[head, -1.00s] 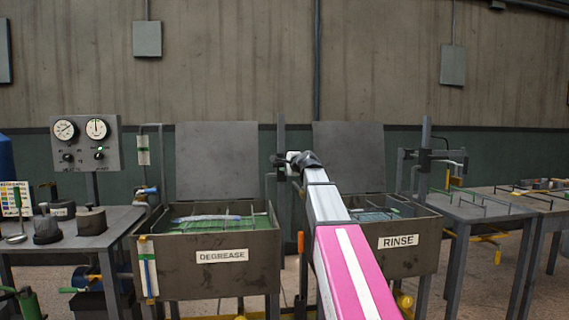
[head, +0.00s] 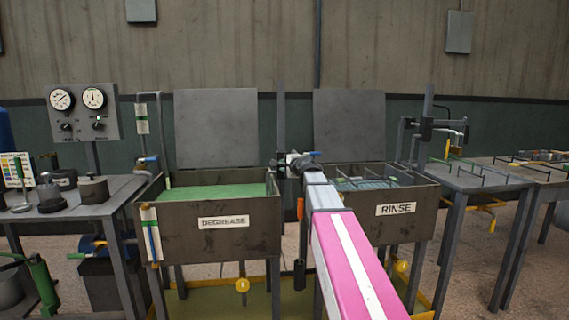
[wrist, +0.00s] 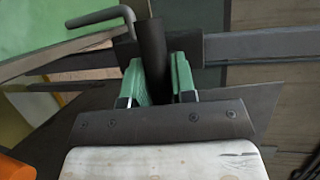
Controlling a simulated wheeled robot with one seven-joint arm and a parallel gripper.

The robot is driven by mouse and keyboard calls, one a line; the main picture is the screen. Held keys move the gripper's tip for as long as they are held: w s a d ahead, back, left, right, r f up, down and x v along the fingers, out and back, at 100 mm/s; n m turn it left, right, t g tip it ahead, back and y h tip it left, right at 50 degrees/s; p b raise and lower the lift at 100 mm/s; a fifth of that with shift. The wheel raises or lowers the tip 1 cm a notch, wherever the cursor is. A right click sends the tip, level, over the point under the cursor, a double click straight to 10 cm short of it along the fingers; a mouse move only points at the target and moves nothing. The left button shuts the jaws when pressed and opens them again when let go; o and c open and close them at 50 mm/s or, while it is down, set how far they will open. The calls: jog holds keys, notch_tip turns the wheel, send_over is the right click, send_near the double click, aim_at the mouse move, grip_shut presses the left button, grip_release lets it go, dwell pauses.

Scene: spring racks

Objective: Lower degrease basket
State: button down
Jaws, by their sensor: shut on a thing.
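The degrease tank (head: 175,232) is a dark open box with a label on its front. Its green liquid (head: 215,192) shows inside. No basket shows above that liquid, so the basket is hidden or out of sight. My gripper (head: 297,158) is at the post between the two tanks, close to the degrease tank's right rim. In the wrist view, the green fingers of my gripper (wrist: 158,80) are shut on a dark round handle (wrist: 151,45). A grey bent rod (wrist: 100,17) shows beside the handle.
The rinse tank (head: 425,220) stands to the right, with wire parts inside. A grey post (head: 281,120) rises between the tanks. A bench (head: 95,210) with gauges stands left, and racks (head: 480,180) on tables stand right. Raised grey lids (head: 215,130) stand behind.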

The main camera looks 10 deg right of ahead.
jog(key=shift+s+f, duration=0.15)
jog(key=shift+f, duration=0.3)
jog(key=c, duration=1)
grip_release()
jog(key=shift+o, duration=0.2)
jog(key=shift+r, duration=0.1)
jog(key=shift+s+d, duration=0.1)
jog(key=shift+d, duration=0.05)
jog(key=v, duration=1)
jog(key=shift+s, duration=0.15)
jog(key=shift+r, duration=0.1)
